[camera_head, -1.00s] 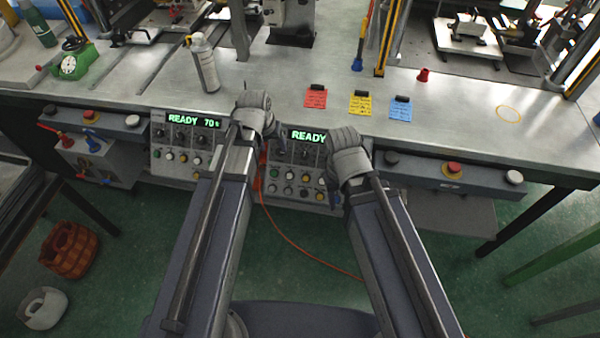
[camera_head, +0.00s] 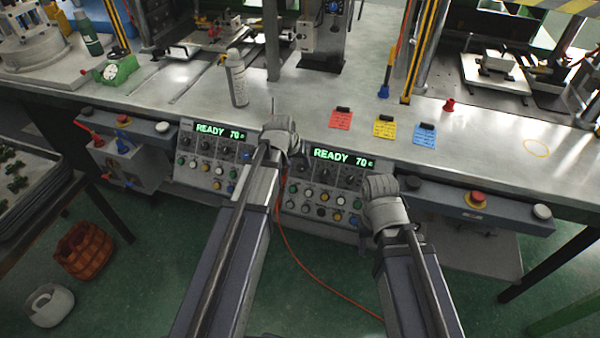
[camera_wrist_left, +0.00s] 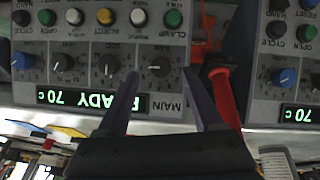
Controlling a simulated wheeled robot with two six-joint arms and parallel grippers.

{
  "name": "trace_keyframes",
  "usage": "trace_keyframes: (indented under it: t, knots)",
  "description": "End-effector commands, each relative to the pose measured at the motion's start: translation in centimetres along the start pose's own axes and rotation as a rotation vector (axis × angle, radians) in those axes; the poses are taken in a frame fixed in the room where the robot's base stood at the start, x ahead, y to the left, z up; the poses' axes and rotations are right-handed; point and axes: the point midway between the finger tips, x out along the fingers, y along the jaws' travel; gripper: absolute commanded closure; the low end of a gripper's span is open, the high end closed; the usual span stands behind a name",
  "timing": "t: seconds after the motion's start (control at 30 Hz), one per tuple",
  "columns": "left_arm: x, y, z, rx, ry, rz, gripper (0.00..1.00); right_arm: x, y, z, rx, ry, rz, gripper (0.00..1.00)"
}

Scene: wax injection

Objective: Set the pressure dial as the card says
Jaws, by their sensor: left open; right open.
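The right control panel (camera_head: 330,180) reads READY 70 c and has a row of dials above several buttons. It shows upside down in the left wrist view, with a blue knob (camera_wrist_left: 29,62) and several black dials. My left gripper (camera_head: 292,158) is at this panel's left end. My right gripper (camera_head: 372,205) is open at the panel's right edge. The red (camera_head: 341,119), yellow (camera_head: 384,126) and blue (camera_head: 424,135) cards lie on the table; their text is unreadable.
A left control panel (camera_head: 208,160) also reads READY 70. A red handle (camera_wrist_left: 222,92) is beside my left finger. A spray can (camera_head: 236,80) stands on the table (camera_head: 300,95). An orange cable (camera_head: 290,250) hangs below. A red button box (camera_head: 476,199) is at the right.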

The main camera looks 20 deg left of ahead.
Motion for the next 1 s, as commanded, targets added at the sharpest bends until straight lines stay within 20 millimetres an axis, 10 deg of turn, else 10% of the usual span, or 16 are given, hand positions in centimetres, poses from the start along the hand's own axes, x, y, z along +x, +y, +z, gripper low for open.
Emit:
trace_keyframes:
  t: [0.23, 0.63, 1.0]
  knots:
    - [3.7, -0.1, 0.1, 0.0, 0.0, 0.0, 0.32, 3.5, -0.3, -0.2, 0.0, 0.0, 0.0, 0.5]
    - [4.1, 0.0, 0.0, 0.0, 0.0, 0.0, 0.33, 3.8, -0.4, -0.2, -0.001, 0.0, 0.0, 0.5]
    - [4.1, 0.0, 0.0, 0.0, 0.0, 0.0, 0.75, 3.8, -0.4, -0.2, -0.001, 0.0, 0.0, 0.5]
